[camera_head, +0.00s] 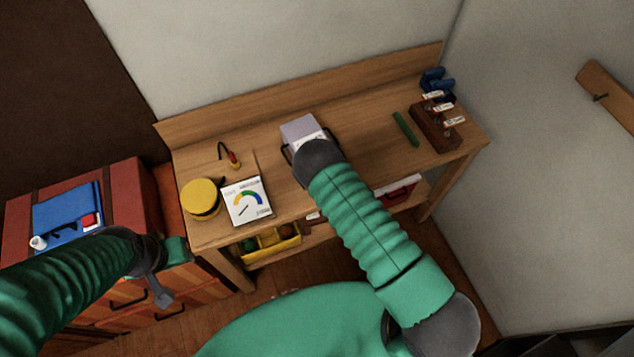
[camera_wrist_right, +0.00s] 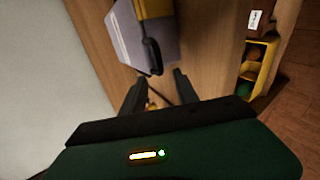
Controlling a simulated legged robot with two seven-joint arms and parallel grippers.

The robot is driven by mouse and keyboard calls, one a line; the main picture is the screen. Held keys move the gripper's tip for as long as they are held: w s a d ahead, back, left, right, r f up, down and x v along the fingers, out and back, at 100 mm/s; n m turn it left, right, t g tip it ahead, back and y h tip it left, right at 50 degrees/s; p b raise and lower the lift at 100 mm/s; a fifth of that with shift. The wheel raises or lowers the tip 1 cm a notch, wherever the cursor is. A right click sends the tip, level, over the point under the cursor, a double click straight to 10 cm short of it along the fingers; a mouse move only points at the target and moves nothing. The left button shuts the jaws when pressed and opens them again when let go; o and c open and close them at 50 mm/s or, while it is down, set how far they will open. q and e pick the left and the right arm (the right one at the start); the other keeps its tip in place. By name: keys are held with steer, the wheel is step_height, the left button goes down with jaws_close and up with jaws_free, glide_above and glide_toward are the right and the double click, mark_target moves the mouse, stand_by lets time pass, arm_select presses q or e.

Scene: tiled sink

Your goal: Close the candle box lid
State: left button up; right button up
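A pale lavender box (camera_head: 302,128), which I take for the candle box, stands on the wooden workbench near the back board. In the right wrist view the box (camera_wrist_right: 140,42) shows pale faces, a yellow patch at the top edge and a dark handle or latch. How far its lid is open is unclear. My right gripper (camera_wrist_right: 159,92) is open and empty, with its fingertips just short of the box at the latch side. In the head view my right wrist hides the box's near part. My left gripper (camera_head: 160,292) hangs by the drawer cabinet; its finger gap is unclear.
On the workbench (camera_head: 365,120) are a yellow round container (camera_head: 200,199), a gauge card (camera_head: 246,200), a small red-and-yellow tool (camera_head: 233,160), a green bar (camera_head: 405,129) and a brown rack (camera_head: 436,124). A yellow bin (camera_head: 272,243) sits below.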

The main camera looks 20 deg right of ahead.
steer(key=p+v, duration=0.4)
steer(key=v, duration=0.4)
steer(key=shift+s+r+p, duration=0.2)
steer(key=shift+s+p, duration=0.1)
steer(key=shift+w, duration=0.1)
steer(key=s+r+m+g+h+b, duration=0.1)
steer(key=s+r+m+g+b, duration=0.4)
steer(key=m+b, duration=1.4)
steer(key=s+g+b, duration=0.1)
steer(key=s+g, duration=0.2)
steer(key=s, duration=0.4)
steer(key=shift+s+a+m+g+h, duration=0.35)
steer(key=shift+a+m+g+h, duration=0.05)
